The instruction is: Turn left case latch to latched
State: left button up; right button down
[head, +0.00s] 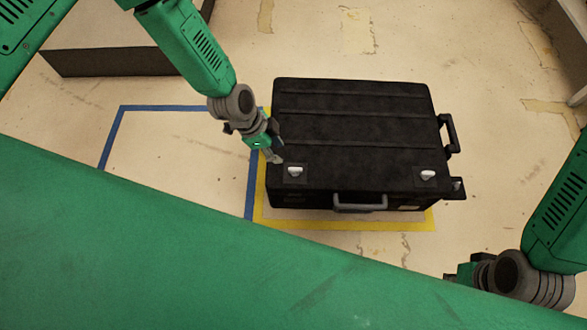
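A black ribbed case (355,130) lies on the floor with its front handle (360,203) towards me. The left case latch (295,171) is a small pale tab on a dark plate near the case's front left corner. A matching right latch (428,175) sits near the front right corner. My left gripper (276,158) points down just up and left of the left latch, at the case's left edge. Whether it touches the case, and whether its fingers are open, I cannot tell. My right gripper (452,276) is at the lower right, away from the case, partly hidden by my green body.
Yellow tape (400,226) borders the floor around the case. Blue tape (180,107) outlines an empty floor area to the left. A dark-sided box or platform (110,62) stands at the upper left. A side handle (450,135) sticks out from the case's right.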

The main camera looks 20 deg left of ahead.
aim_at(296, 169)
pick_arm(q)
jog(key=b+x, duration=0.1)
jog(key=x, duration=0.2)
jog(key=b+x, duration=0.1)
jog(key=x, duration=0.3)
jog(key=b+x, duration=0.2)
jog(key=x, duration=0.1)
jog(key=shift+d+f, duration=0.1)
jog(key=shift+d, duration=0.35)
jog(key=shift+f, duration=0.3)
jog(key=shift+a+f, duration=0.15)
jog(key=shift+f, duration=0.05)
jog(key=shift+d, duration=0.25)
jog(key=shift+c, duration=1.2)
jog(key=shift+d, duration=0.1)
grip_shut()
